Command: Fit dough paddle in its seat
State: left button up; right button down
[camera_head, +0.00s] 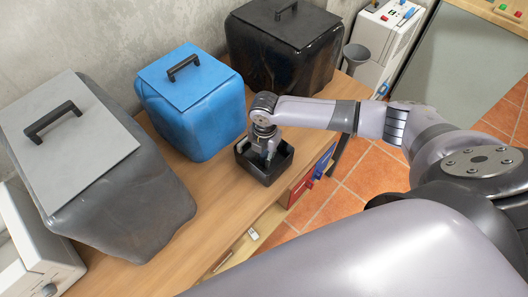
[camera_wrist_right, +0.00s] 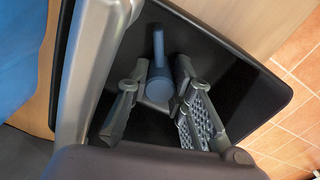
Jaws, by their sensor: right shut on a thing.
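My right gripper (camera_head: 266,155) reaches down into a small open black box (camera_head: 283,170) on the wooden bench. In the right wrist view my right gripper (camera_wrist_right: 160,105) is shut on a blue-grey piece with a narrow stem and a rounded end, which looks like the dough paddle (camera_wrist_right: 158,58). The piece is between the fingers, over the dark floor of the black box (camera_wrist_right: 225,62). Whether it touches the floor I cannot tell. I cannot make out a separate seat. My left gripper is not in view.
A blue lidded bin (camera_head: 195,110), a black lidded bin (camera_head: 285,50) and a grey lidded bin (camera_head: 110,180) stand along the wall on the bench (camera_head: 190,245). A grey funnel-like thing (camera_head: 356,55) is at the far end. The tiled floor lies right of the bench.

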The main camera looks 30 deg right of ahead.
jog(key=c, duration=1.3)
grip_release()
jog(key=shift+c, duration=0.2)
jog(key=shift+s+d+r, duration=0.1)
jog(key=shift+r, duration=3.85)
